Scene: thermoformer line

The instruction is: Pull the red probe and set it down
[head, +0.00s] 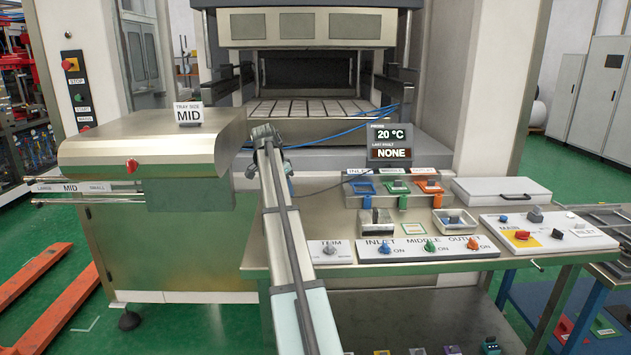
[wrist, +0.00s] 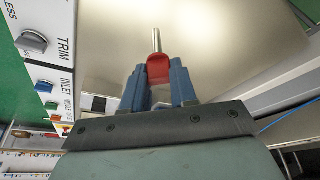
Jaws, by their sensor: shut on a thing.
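The red probe (wrist: 158,67) has a red handle and a thin metal rod. In the wrist view it sits between the blue fingers of my gripper (wrist: 157,80), which is shut on the red handle. The metal rod points away from the gripper, over a bare metal surface. In the head view my gripper (head: 262,136) is at the far end of my arm, above the back left of the steel table (head: 300,222). The probe cannot be made out there. I cannot tell from these views whether the rod tip touches anything.
Blue, green and orange holders (head: 430,187) stand at the table's back. Knob panels (head: 425,248) line its front. A display (head: 390,143) reads 20 °C and NONE. The steel housing (head: 150,150) is left of my gripper. Blue cables (head: 340,132) hang behind it.

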